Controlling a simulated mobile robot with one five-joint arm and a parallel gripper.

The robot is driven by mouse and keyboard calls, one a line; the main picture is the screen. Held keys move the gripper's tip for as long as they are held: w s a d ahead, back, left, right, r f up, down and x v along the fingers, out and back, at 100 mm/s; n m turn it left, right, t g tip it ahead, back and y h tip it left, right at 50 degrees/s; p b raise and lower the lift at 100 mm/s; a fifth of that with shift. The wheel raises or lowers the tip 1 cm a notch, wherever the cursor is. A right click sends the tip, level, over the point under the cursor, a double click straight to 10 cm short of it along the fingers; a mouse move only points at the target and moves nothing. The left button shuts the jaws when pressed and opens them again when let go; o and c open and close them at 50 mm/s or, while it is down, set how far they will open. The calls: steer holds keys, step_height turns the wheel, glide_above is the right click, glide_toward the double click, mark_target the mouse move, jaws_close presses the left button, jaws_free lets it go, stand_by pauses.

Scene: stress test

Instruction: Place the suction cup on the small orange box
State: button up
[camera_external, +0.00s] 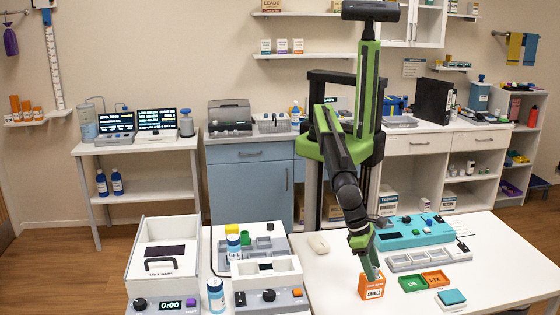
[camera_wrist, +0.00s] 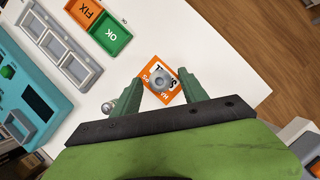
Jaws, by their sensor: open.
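The small orange box (camera_external: 372,288), with "SMALL" on its front, stands on the white table at the lower middle of the external view. In the wrist view, the box's orange and white lettered top (camera_wrist: 155,67) shows beyond my fingertips. A round grey piece with a darker centre, seemingly the suction cup (camera_wrist: 162,83), shows over the box top. I cannot tell for certain whether it touches the box. My gripper (camera_external: 370,268) points down right above the box. In the wrist view my gripper (camera_wrist: 161,78) is open, with a green finger on each side of the grey piece.
Green OK and orange FIX trays (camera_external: 425,281) lie right of the box, with a teal block (camera_external: 452,297) in front. A grey three-bay tray (camera_external: 418,259) and teal device (camera_external: 410,232) stand behind. A grey-white device (camera_external: 268,280) is left.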

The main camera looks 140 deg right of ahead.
steer(key=shift+d+r+p, duration=0.1)
steer(key=shift+r+p, duration=0.4)
steer(key=shift+p, duration=0.05)
steer(key=p+v, duration=1)
steer(key=v, duration=0.1)
steer(key=shift+r, duration=0.2)
steer(key=shift+w+f, duration=0.1)
steer(key=s+d+f+n+t+h, duration=0.1)
steer(key=s+d+n, duration=0.25)
steer(key=d, duration=1.35)
steer(key=s+d+n+h, duration=0.2)
steer(key=d+n, duration=0.3)
steer(key=d, duration=1.2)
steer(key=s+d+n, duration=0.3)
steer(key=s+d, duration=0.2)
steer(key=d, duration=0.4)
steer(key=s+d+n+h, duration=0.1)
steer(key=s+d+n, duration=0.3)
steer(key=d, duration=0.5)
steer(key=shift+s+d+f+h, duration=0.3)
steer(key=shift+s+f, duration=0.1)
steer(key=shift+s, duration=0.45)
